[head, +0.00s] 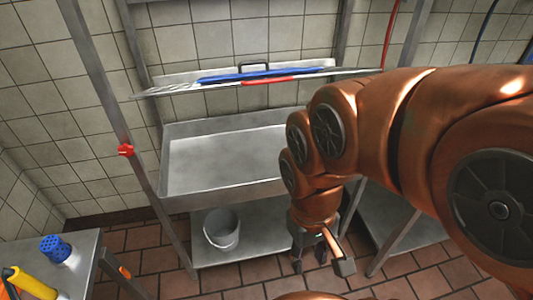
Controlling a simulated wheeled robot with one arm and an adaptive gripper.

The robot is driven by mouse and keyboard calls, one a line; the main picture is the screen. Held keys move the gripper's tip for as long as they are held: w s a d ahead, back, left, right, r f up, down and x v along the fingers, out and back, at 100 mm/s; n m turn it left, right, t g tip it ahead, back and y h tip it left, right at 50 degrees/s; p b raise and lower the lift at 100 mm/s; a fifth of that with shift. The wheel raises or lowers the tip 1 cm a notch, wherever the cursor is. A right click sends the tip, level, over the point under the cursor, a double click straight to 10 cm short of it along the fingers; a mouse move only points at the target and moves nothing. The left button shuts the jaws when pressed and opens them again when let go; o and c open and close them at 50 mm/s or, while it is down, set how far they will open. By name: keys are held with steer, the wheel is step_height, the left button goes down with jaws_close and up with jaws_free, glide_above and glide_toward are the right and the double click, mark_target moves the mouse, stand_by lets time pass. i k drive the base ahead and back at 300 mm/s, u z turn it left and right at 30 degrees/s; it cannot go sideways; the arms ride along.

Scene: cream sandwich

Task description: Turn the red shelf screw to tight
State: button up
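The red shelf screw (126,150) is a small red knob on the left metal post of the shelf unit, in the left part of the head view. Its turn, loose or tight, cannot be told at this size. My gripper (321,264) hangs low at the centre right, pointing down, well to the right of and below the screw. Its fingers are apart, with nothing seen between them. The upper shelf (180,89) looks tilted, its right end higher than its left in the picture.
A blue item (225,77) and a red one (268,82) lie at the upper shelf. Below are a metal basin (220,160) and a white bucket (221,230) on a low shelf. A table at lower left holds a blue perforated cup (55,248) and a yellow bottle (30,284).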

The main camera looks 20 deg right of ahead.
mark_target(125, 150)
steer(key=u, duration=1)
steer(key=k, duration=0.45)
steer(key=u, duration=0.65)
